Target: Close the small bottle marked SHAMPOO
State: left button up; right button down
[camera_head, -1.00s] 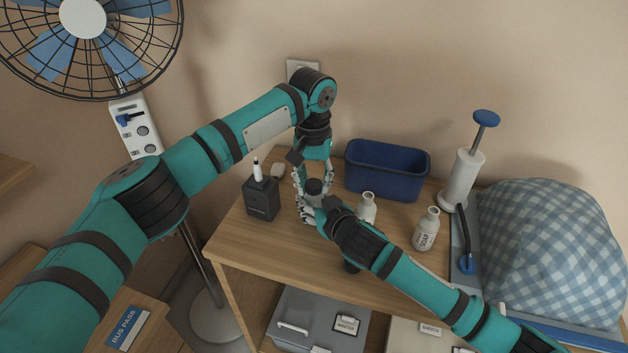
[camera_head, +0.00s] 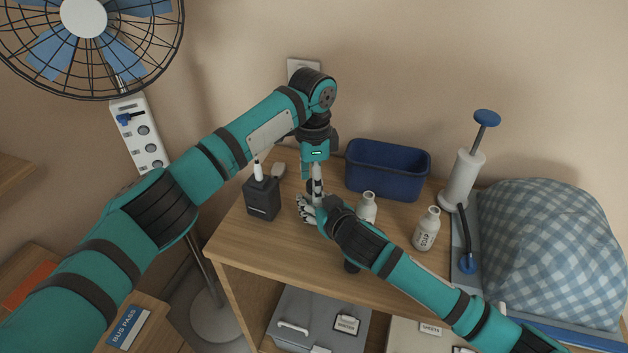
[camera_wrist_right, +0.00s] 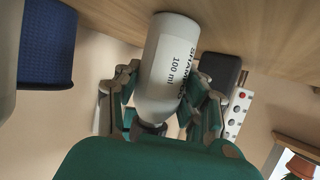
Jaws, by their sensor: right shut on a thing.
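The small white bottle marked SHAMPOO, 100 ml (camera_wrist_right: 172,62), fills the middle of the right wrist view, where it appears upside down. My right gripper (camera_wrist_right: 168,92) is shut on its body, a finger on each side. A dark cap (camera_wrist_right: 150,128) shows at its neck, partly hidden by my own wrist. In the head view my right gripper (camera_head: 309,208) is low over the table's left part, and the bottle is mostly hidden there. My left gripper (camera_head: 316,184) points down directly above the bottle, at its cap. Its fingers are seen nearly edge-on, so their opening is unclear.
Two open white bottles (camera_head: 367,207) (camera_head: 426,230) stand to the right on the wooden table (camera_head: 285,245). A blue bin (camera_head: 388,187) is behind, a black box with a white stick (camera_head: 262,200) at left. A pump (camera_head: 461,181) and checked cloth (camera_head: 555,245) are farther right.

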pick_arm(q)
notch_tip(320, 180, up, 12)
dwell(0.6)
pick_arm(e)
jog(key=c, duration=0.7)
grip_release()
jog(key=v, duration=1.2)
pick_arm(q)
jog(key=shift+f, duration=0.1)
